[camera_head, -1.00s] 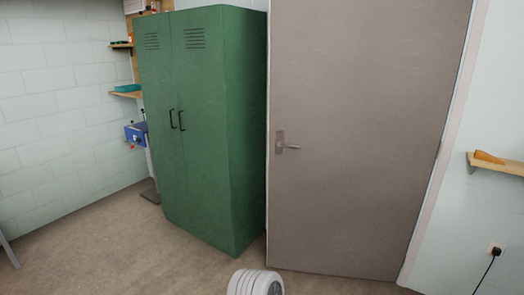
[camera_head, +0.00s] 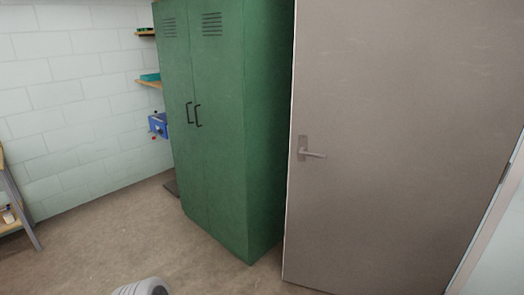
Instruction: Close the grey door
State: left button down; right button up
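The grey door (camera_head: 400,130) fills the right side of the head view. It stands ajar, its free edge at the left beside the green cabinet and its hinge side at the right near the white frame (camera_head: 488,235). A metal lever handle (camera_head: 313,153) sits near the free edge. A rounded white part of my own body (camera_head: 142,287) shows at the bottom edge. Neither gripper is in view, and nothing touches the door.
A tall green cabinet (camera_head: 215,130) with two shut doors stands left of the grey door. Wall shelves (camera_head: 148,83) and a blue device (camera_head: 158,125) are behind it. A bench leg (camera_head: 20,205) is at the far left. The floor (camera_head: 100,240) in front is clear.

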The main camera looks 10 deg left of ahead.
aim_at(415, 109)
jog(key=z, duration=0.1)
jog(key=i, duration=0.9)
jog(key=z, duration=0.45)
